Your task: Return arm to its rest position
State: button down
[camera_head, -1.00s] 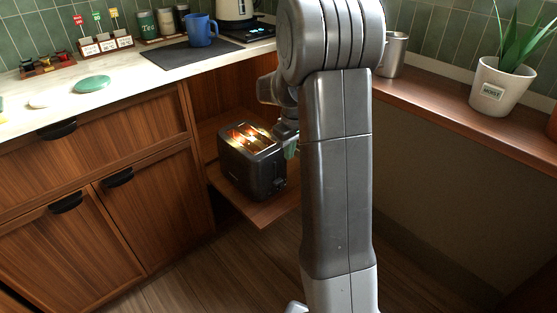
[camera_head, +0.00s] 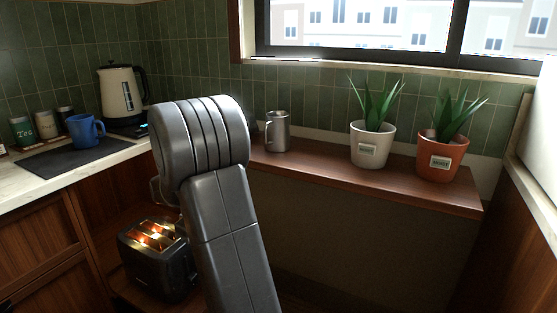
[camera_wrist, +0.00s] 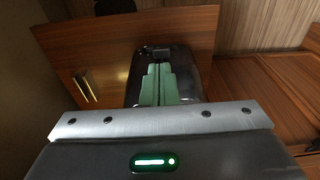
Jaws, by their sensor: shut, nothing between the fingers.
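My arm (camera_head: 222,215) stands in the middle of the head view, with its rounded grey joint at the top. It hides my gripper there. In the wrist view my gripper (camera_wrist: 158,78) shows its green fingers, pressed together with nothing between them. Past the fingertips is a dark shiny body, probably the toaster (camera_wrist: 186,75); I cannot tell the distance between them. In the head view the black toaster (camera_head: 160,272) stands at the lower left on a wooden shelf, its slots glowing orange, partly hidden behind my arm.
A wooden ledge (camera_head: 320,172) on the right holds a metal mug (camera_head: 278,132), a white potted plant (camera_head: 371,145) and an orange potted plant (camera_head: 443,158). The left counter holds a blue mug (camera_head: 83,131), a kettle (camera_head: 120,93) and tins. A window (camera_head: 400,30) is behind.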

notch_tip(320, 180, down, 10)
jog(key=b, duration=0.2)
jog(key=shift+w+a+b, duration=0.2)
jog(key=shift+a+b, duration=0.15)
jog(key=shift+a, duration=0.1)
jog(key=shift+r, duration=0.1)
notch_tip(320, 180, up, 13)
jog(key=a+p, duration=0.2)
jog(key=p, duration=0.6)
jog(key=shift+w+p, duration=0.35)
jog(key=shift+w, duration=0.1)
dwell(0.8)
dwell(0.3)
